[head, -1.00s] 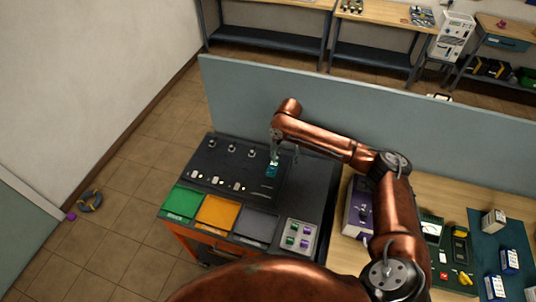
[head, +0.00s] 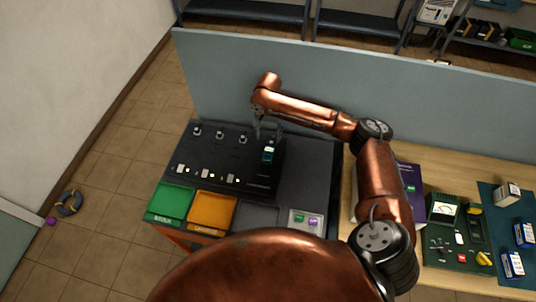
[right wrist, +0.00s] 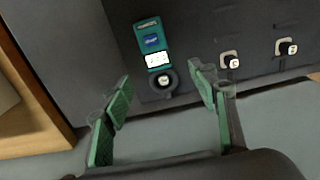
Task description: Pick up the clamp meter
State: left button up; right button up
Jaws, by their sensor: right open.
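What looks like the clamp meter is a teal handheld device with a pale screen. It lies at the right end of the dark panel in the head view (head: 268,154). In the right wrist view (right wrist: 153,38) its screen end faces a black ring around a white knob. I cannot tell whether the ring belongs to the device. My right gripper (head: 268,131) is just beyond the device, apart from it. In the right wrist view its green-padded fingers (right wrist: 160,108) are spread and empty, with the device beyond the tips. My left gripper is not in view.
The dark panel (head: 212,158) carries several small knobs. Green (head: 173,201), orange (head: 212,207) and grey trays lie in front. A blue-grey partition (head: 350,88) stands behind. The bench at right holds a green mat with a gauge (head: 445,208), tools and small boxes.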

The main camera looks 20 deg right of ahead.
aim_at(269, 150)
jog(key=shift+f+b, duration=0.55)
jog(key=shift+f, duration=0.4)
jog(key=shift+s+f, duration=0.1)
jog(key=shift+f, duration=1.4)
jog(key=f, duration=0.4)
jog(key=shift+s+d+f+p, duration=0.1)
jog(key=shift+s+f+p, duration=0.05)
jog(key=shift+s+p, duration=0.15)
jog(key=shift+f, duration=0.25)
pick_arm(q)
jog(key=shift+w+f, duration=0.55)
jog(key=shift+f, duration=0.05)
pick_arm(e)
jog(key=shift+c, duration=0.3)
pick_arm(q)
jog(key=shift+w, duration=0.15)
pick_arm(e)
jog(key=c, duration=1.4)
